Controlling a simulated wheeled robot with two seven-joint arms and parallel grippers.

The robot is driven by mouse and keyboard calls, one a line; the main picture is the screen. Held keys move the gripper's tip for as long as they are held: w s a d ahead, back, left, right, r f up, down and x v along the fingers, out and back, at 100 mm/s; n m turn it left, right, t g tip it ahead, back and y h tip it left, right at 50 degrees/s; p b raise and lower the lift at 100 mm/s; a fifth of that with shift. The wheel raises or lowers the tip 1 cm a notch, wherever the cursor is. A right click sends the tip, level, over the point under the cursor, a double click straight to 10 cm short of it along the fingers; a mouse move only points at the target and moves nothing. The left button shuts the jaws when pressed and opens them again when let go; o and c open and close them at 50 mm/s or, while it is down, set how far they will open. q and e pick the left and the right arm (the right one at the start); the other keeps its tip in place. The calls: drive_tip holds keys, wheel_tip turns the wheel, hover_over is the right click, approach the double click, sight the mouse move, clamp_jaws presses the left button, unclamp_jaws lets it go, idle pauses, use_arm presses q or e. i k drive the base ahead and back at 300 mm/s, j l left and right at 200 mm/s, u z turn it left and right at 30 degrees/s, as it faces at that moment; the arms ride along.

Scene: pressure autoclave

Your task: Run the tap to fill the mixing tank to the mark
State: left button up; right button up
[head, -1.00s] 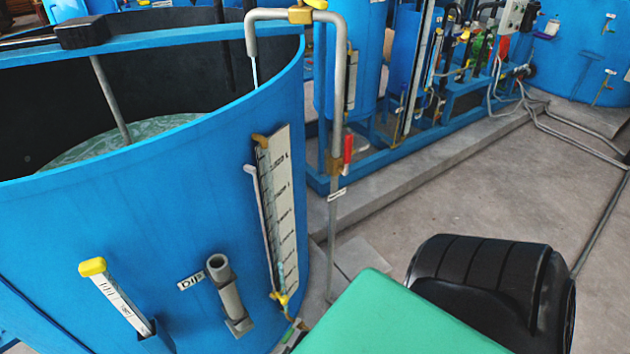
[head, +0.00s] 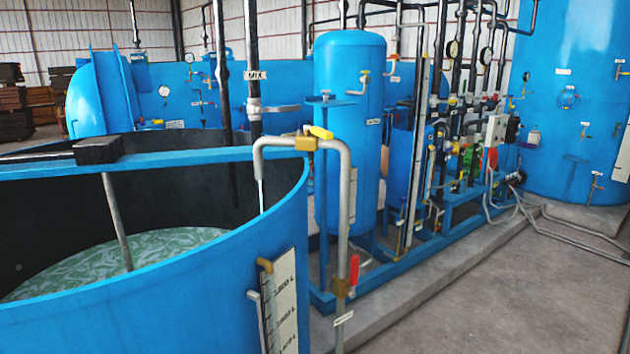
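The open blue mixing tank (head: 150,310) fills the lower left, with pale green water (head: 130,260) well below its rim. A grey tap pipe (head: 344,200) rises beside the tank and bends over the rim. A thin stream (head: 261,196) falls from its spout into the tank. A yellow handle (head: 319,132) sits on the brass valve at the top of the pipe. A red handle (head: 354,270) hangs lower on the pipe. The white level scale (head: 283,305) on the tank's outside is cut off by the bottom edge. Neither gripper is in view.
A stirrer shaft (head: 117,222) hangs into the tank from a blue crossbar (head: 185,156). Behind stand a blue vertical vessel (head: 349,95), a skid of pipes and gauges, and a large blue tank (head: 570,90). Bare floor (head: 500,290) lies at the right, with hoses across it.

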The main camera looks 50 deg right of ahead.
sight(324, 134)
drive_tip(key=i+j+z, duration=0.2)
drive_tip(key=i, duration=0.25)
drive_tip(key=i+j+z, duration=0.2)
drive_tip(key=i, duration=0.3)
drive_tip(key=l, duration=0.1)
